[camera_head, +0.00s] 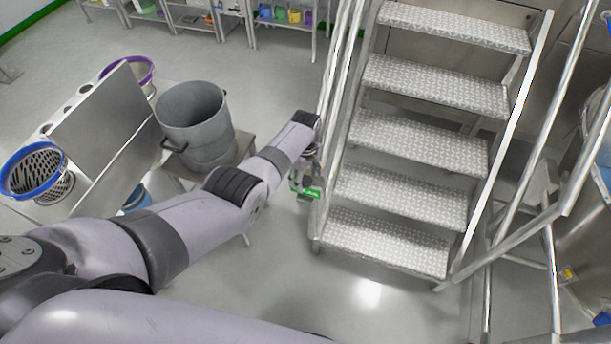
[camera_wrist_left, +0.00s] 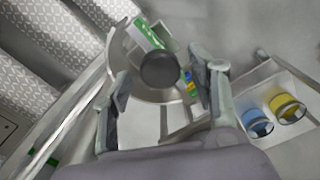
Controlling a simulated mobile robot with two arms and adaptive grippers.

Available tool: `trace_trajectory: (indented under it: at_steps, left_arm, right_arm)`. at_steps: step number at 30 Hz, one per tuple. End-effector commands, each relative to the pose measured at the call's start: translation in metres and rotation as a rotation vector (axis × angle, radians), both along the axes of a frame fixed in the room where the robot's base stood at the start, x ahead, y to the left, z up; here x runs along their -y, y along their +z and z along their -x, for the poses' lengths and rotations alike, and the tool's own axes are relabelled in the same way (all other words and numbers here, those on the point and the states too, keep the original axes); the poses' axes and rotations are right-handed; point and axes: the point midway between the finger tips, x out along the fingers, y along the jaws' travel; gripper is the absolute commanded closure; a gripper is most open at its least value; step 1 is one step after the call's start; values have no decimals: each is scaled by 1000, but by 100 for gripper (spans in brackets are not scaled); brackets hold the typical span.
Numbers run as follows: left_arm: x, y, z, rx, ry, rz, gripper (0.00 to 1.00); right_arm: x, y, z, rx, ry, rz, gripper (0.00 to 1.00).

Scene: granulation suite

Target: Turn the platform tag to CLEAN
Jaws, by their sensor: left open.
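The platform tag (camera_head: 308,193) shows as a small green label with pale lettering beside the left rail of the steps. I cannot read its word for certain. In the left wrist view the tag (camera_wrist_left: 148,34) is a green and white plate, with a dark round knob (camera_wrist_left: 160,70) in front of it and a pale round disc behind. My left gripper (camera_head: 308,160) is at the rail, just above the tag in the head view. In the wrist view its two fingers (camera_wrist_left: 162,78) are spread, one on each side of the knob. Contact cannot be told. My right gripper is out of view.
The metal steps (camera_head: 420,140) with handrails stand right of my left gripper. A grey bin (camera_head: 195,125) stands on a low stand to the left. A blue-rimmed basket (camera_head: 35,172) is at the far left. Open floor lies below the steps.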

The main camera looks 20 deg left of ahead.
Motion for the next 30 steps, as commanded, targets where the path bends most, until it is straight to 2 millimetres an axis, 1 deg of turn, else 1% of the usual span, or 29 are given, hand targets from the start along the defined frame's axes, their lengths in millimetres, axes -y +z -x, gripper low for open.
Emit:
trace_trajectory:
  at_steps: [8, 14, 17, 20, 30]
  left_arm:
    - [0, 0, 1, -1, -1, 0, 45]
    - [1, 9, 0, 1, -1, 0, 45]
    - [0, 20, 0, 1, -1, 0, 45]
    - [1, 35, 0, 2, -1, 1, 45]
    - [0, 96, 0, 2, 0, 1, 45]
  right_arm:
    - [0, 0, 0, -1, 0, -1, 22]
    - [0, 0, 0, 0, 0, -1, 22]
    - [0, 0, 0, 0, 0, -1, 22]
    - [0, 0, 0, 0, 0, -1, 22]
    - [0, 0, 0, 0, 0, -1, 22]
